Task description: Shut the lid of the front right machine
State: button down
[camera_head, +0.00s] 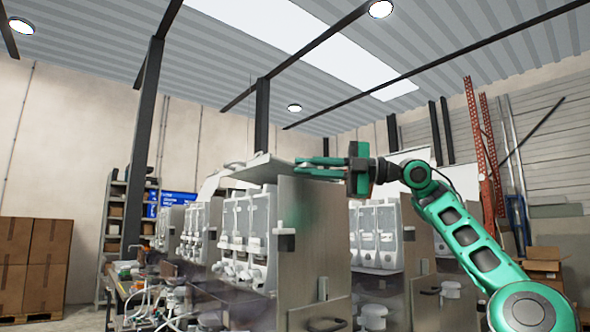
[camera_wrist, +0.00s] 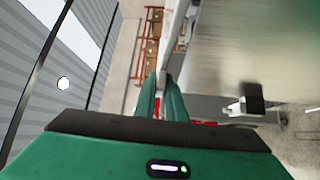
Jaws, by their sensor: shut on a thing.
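The front right machine (camera_head: 315,235) is the nearest in the row, with a flat grey side panel and white dispenser containers (camera_head: 250,225) at its front. Its lid (camera_head: 262,168) is a pale flat plate above the containers, raised and slightly tilted. My gripper (camera_head: 300,162) reaches in from the right at the top of the machine, its green fingers shut on the lid's right edge. In the wrist view the fingers (camera_wrist: 162,95) close around a thin pale edge (camera_wrist: 168,60). The exact contact is small and partly hidden by the fingers.
More white dispensers (camera_head: 202,230) stand behind along the row, and another group (camera_head: 376,235) stands to the right of the side panel. A shelf (camera_head: 115,225) and cardboard boxes (camera_head: 35,255) are at the left wall. The space above the machines is open.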

jog(key=shift+w+f, duration=0.1)
jog(key=shift+w, duration=0.05)
jog(key=c, duration=1.8)
grip_release()
jog(key=shift+w, duration=0.1)
